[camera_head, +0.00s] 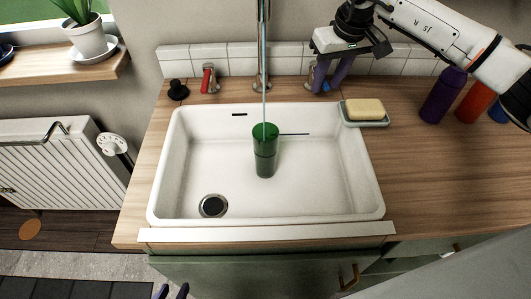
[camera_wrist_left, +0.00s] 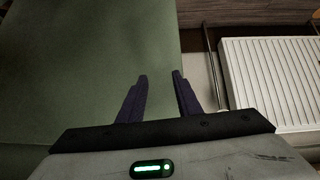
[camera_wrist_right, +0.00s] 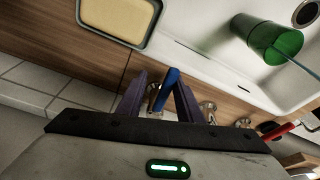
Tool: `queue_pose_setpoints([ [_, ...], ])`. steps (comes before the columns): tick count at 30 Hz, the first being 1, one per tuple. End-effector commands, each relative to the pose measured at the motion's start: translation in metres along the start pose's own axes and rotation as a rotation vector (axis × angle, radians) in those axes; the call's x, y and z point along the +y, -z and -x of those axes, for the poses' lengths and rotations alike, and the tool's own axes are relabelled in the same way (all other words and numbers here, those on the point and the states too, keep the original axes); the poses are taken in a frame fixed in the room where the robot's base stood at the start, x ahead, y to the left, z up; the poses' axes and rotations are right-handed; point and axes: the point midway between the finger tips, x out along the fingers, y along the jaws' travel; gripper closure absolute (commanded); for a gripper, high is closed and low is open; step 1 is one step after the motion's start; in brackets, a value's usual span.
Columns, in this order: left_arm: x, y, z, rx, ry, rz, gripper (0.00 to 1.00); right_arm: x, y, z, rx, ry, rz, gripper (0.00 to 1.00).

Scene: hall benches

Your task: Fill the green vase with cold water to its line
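The green vase (camera_head: 265,165) stands upright in the white sink (camera_head: 330,190), with a thin water stream (camera_head: 264,85) from the tap (camera_head: 262,50) running into its mouth. It also shows in the right wrist view (camera_wrist_right: 275,42). Its fill line and water level are not clear. My right gripper (camera_head: 333,80) is at the blue tap handle (camera_wrist_right: 170,85) right of the tap; its fingers stand apart on either side of the handle, with a gap visible. The red tap handle (camera_head: 208,78) is left of the tap. My left gripper (camera_wrist_left: 159,76) is open and empty before the green cabinet.
A soap bar (camera_head: 365,108) lies in a dish at the sink's right rim. Purple (camera_head: 443,95) and orange (camera_head: 473,103) bottles stand on the right counter. The drain (camera_head: 212,206) is at the sink's front left; a black plug (camera_head: 178,90) is behind.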

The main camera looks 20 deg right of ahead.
Motion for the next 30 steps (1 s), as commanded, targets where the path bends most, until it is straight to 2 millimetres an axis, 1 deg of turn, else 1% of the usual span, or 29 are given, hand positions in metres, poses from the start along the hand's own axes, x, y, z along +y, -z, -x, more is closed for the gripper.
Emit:
queue_pose_setpoints([
  [5, 0.0, 0.001, 0.001, 0.0, 0.0, 0.0, 0.69, 0.008, 0.001, 0.0, -0.001, 0.022, 0.086, 0.67],
  [8, 0.0, 0.001, 0.001, -0.001, 0.0, 0.0, 0.69, 0.006, 0.001, 0.0, 0.0, 0.023, 0.091, 0.67],
  [11, 0.001, 0.002, 0.003, -0.001, -0.001, 0.0, 0.69, 0.002, 0.001, 0.001, -0.001, 0.011, 0.043, 0.67],
  [18, 0.001, 0.005, 0.005, -0.001, -0.001, 0.0, 0.69, -0.009, 0.002, 0.0, 0.0, -0.034, -0.13, 0.67],
  [21, 0.002, 0.005, 0.005, -0.001, -0.002, 0.0, 0.69, -0.011, 0.002, 0.0, 0.0, -0.04, -0.157, 0.67],
  [30, 0.002, 0.005, 0.005, -0.001, -0.002, 0.0, 0.69, -0.011, 0.002, 0.0, 0.0, -0.04, -0.158, 0.67],
])
